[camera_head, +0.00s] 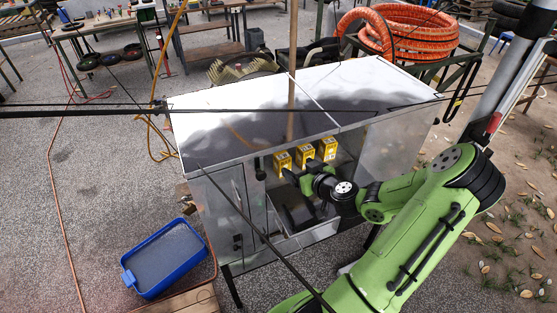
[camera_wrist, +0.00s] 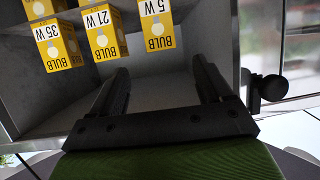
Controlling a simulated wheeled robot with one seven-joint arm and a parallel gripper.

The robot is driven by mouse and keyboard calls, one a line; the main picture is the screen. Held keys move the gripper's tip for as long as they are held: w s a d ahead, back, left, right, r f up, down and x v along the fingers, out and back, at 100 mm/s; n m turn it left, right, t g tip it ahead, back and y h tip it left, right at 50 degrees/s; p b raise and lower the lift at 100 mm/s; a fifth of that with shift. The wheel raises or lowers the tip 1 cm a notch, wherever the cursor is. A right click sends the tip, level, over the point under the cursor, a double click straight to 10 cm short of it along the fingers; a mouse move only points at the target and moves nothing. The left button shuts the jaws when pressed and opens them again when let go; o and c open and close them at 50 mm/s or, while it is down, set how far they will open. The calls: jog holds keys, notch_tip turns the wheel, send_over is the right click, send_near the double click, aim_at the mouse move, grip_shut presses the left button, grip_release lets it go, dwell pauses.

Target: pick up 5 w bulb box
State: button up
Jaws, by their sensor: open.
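The 5 W bulb box (camera_head: 282,161) is the leftmost of three yellow boxes in the cabinet in the head view. In the wrist view the 5 W box (camera_wrist: 156,26) is upside down at the top, the rightmost of the three. My gripper (camera_head: 288,174) reaches into the cabinet's open front, close to that box. In the wrist view my gripper (camera_wrist: 162,68) is open and empty. Its two dark fingers stand apart, with the 5 W box beyond the tips, roughly between them. No contact shows.
The 21 W box (camera_wrist: 103,33) and 35 W box (camera_wrist: 53,42) stand beside the 5 W box. A dark knob (camera_wrist: 270,88) sits by the opening's edge. The metal cabinet (camera_head: 215,200) encloses the shelf. A blue bin (camera_head: 165,258) is on the ground at left.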

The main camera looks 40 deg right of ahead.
aim_at(286, 161)
jog(key=p+x, duration=0.2)
jog(key=x, duration=0.6)
jog(key=shift+w+f, duration=0.25)
jog(key=shift+w, duration=0.05)
jog(key=shift+s, duration=0.15)
jog(key=shift+c, duration=1.5)
jog(key=c, duration=0.8)
jog(key=shift+c, duration=0.2)
jog(key=shift+s+r, duration=0.1)
